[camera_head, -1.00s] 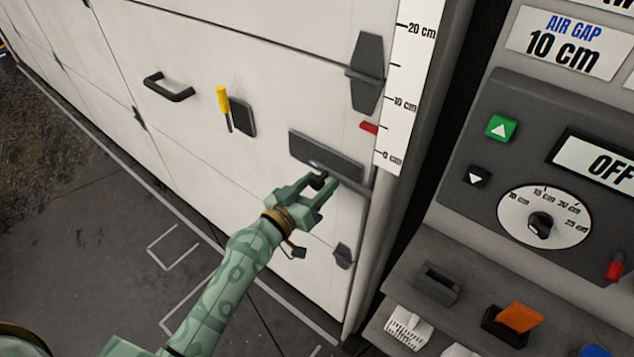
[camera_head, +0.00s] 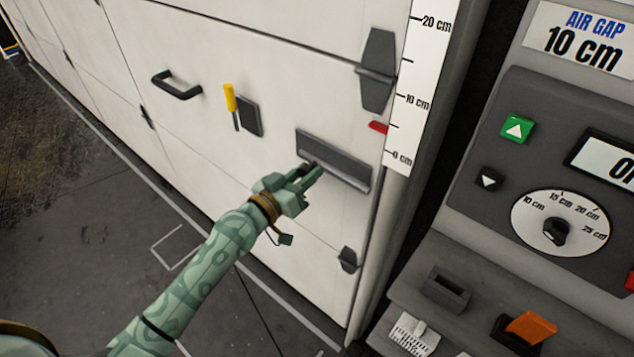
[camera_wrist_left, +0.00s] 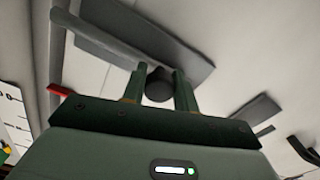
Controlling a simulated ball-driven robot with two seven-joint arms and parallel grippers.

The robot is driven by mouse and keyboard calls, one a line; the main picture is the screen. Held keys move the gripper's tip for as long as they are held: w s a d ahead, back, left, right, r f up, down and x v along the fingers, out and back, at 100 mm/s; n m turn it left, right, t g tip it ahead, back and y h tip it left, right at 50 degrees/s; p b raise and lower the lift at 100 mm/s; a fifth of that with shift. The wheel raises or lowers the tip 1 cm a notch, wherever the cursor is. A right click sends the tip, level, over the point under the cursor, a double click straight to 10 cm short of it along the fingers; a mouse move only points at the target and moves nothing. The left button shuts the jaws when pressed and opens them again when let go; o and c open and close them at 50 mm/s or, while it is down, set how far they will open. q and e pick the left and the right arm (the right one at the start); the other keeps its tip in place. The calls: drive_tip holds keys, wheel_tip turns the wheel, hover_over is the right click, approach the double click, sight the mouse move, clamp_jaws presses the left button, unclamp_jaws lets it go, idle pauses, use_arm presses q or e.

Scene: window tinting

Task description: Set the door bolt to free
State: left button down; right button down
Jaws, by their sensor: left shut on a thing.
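The door bolt is a dark grey plate with a bar along its lower edge (camera_head: 338,156), fixed on the white panelled door (camera_head: 215,50). My left gripper (camera_head: 312,174) is at the left part of the bolt's lower edge and shut on the bolt knob. In the left wrist view the round black bolt knob (camera_wrist_left: 158,84) sits between the two fingers of my left gripper (camera_wrist_left: 159,90), with the bar and plate behind it. In the head view the fingers mostly hide the knob. My right gripper is not in view.
A hinge (camera_head: 378,70), red marker (camera_head: 378,127) and centimetre scale (camera_head: 410,100) are at right. Beyond stands a control panel with a dial (camera_head: 558,224).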

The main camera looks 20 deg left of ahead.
use_arm(q)
drive_tip(key=shift+a, duration=0.15)
drive_tip(key=c, duration=1.1)
unclamp_jaws()
drive_tip(key=shift+w+a, duration=0.1)
drive_tip(key=shift+a, duration=0.1)
drive_tip(key=b+v, duration=0.1)
drive_tip(key=v, duration=1.5)
